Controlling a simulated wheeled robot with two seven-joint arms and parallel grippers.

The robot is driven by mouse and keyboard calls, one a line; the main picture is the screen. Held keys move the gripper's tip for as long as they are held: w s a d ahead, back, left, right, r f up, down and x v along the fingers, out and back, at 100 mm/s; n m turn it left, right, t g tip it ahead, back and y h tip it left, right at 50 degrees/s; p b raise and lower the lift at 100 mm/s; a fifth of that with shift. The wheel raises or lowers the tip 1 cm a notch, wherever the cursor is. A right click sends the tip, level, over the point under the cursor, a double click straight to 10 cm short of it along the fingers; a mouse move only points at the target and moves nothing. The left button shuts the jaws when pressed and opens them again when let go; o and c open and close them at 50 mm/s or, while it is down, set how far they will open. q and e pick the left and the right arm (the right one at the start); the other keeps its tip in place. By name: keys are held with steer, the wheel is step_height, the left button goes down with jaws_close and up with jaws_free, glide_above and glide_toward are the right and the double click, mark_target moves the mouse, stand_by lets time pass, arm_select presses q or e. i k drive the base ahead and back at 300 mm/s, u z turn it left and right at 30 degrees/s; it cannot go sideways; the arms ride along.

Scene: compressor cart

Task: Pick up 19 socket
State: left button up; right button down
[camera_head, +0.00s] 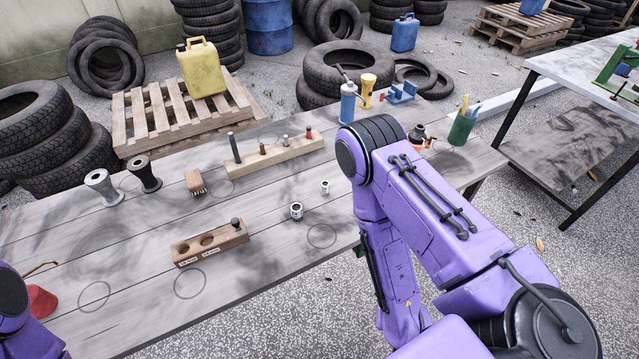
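Two silver sockets stand apart on the grey wooden table (110,245): a larger socket (296,210) near the middle and a smaller socket (325,187) behind it to the right. Their sizes cannot be read, so I cannot tell which is the 19. A wooden socket holder (210,246) lies to their left, with round holes, small labels too small to read, and a dark piece (236,224) standing at its right end. Neither gripper shows. My purple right arm crosses the right side of the view, and only a bit of my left arm shows at bottom left.
A wooden block with upright pegs (275,153), a brush (195,183), two spools (103,187) and a blue bottle (347,103) stand farther back. A red object (40,301) is at the left. The table's front is mostly clear.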

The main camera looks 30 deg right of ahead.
mark_target(325, 185)
steer(key=u, duration=0.55)
steer(key=k, duration=0.2)
steer(key=z, duration=1.65)
